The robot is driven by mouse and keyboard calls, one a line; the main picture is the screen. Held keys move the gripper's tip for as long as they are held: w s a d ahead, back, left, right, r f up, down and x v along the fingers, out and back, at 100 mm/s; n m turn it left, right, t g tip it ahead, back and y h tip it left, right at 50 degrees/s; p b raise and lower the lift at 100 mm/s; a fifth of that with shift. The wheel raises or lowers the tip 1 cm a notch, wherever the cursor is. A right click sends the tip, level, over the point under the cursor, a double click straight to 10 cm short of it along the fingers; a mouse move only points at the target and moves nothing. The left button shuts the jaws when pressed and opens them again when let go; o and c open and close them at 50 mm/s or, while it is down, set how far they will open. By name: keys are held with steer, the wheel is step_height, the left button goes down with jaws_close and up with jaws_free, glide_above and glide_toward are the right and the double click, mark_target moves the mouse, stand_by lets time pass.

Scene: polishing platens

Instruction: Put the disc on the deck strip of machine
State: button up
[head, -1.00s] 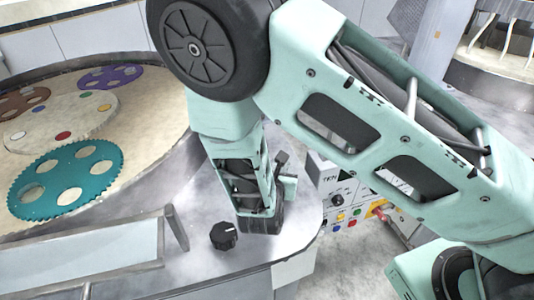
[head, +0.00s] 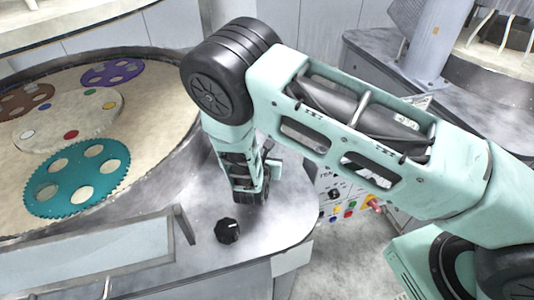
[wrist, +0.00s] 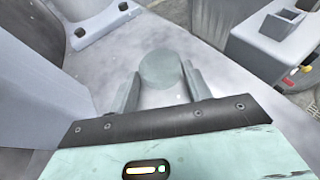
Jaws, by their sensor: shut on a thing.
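My gripper (wrist: 160,88) is shut on a round grey-green disc (wrist: 161,69), which sits between its two fingers in the wrist view. In the head view my gripper (head: 250,196) points down over the grey deck strip (head: 190,258) at the machine's near right edge. The disc is hidden there behind the gripper. The wrist view shows the bare grey deck (wrist: 140,38) beyond and under the disc. I cannot tell whether the disc touches it.
A black knob (head: 228,231) stands on the deck just in front of my gripper. A raised frame (head: 105,262) lies to the left. The round platen (head: 150,165) carries teal (head: 45,198), brown and purple toothed carriers. A control panel (head: 340,195) is at right.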

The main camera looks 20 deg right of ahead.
steer(key=shift+f, duration=0.15)
steer(key=o, duration=1)
steer(key=shift+o, duration=0.2)
